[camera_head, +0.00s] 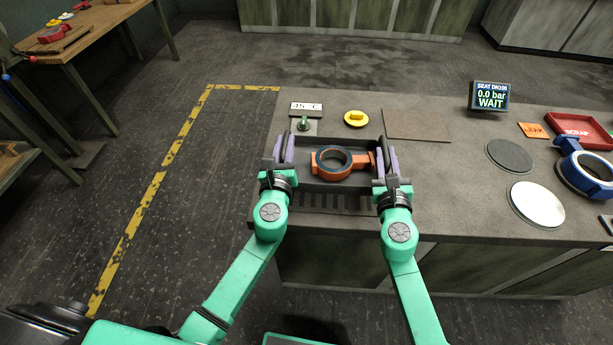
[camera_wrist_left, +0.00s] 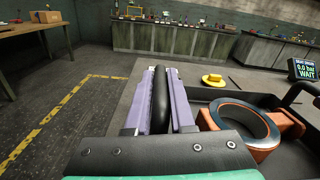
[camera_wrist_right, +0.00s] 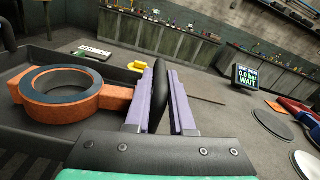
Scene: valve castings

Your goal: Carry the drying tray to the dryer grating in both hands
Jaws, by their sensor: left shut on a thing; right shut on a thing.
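The drying tray (camera_head: 331,178) is a dark, shallow tray with upright handles at its left and right ends. An orange valve casting (camera_head: 325,168) with a dark ring lies in it. My left gripper (camera_head: 285,152) is shut on the tray's left handle, a dark bar between the purple fingers in the left wrist view (camera_wrist_left: 160,98). My right gripper (camera_head: 381,160) is shut on the right handle, also between purple fingers in the right wrist view (camera_wrist_right: 160,90). The dark slotted dryer grating (camera_head: 336,203) shows at the bench's front edge, just in front of the tray and partly hidden by it.
A 45 C display (camera_head: 306,107) with a green knob (camera_head: 304,125) stands behind the tray. A yellow part (camera_head: 356,119) and a brown mat (camera_head: 416,125) lie further back.

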